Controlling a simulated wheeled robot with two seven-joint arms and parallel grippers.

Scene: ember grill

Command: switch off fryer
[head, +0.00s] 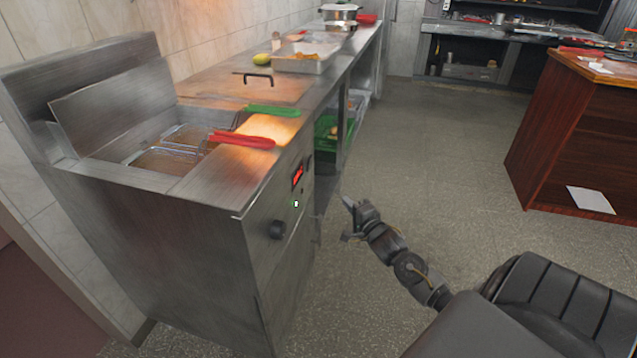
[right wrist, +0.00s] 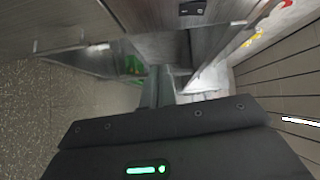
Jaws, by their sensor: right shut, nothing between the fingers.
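The steel fryer (head: 190,215) stands at the left in the head view, its baskets in the oil well. Its front panel has a lit red display (head: 298,176), a small green light (head: 295,204) and a round black knob (head: 277,229). A small dark switch (head: 308,160) sits beside the display; a black rocker switch shows at the top of the right wrist view (right wrist: 192,8). My right gripper (head: 346,203) is shut and empty, in front of the fryer panel and to its right, apart from it. It also shows in the right wrist view (right wrist: 160,72). My left gripper is not in view.
A steel counter (head: 205,82) with a pan (head: 306,57) and a pot (head: 340,13) runs back from the fryer. Green bins (head: 325,140) stand on the shelf below. A wooden counter (head: 570,130) is at the right. The floor (head: 430,140) between is clear.

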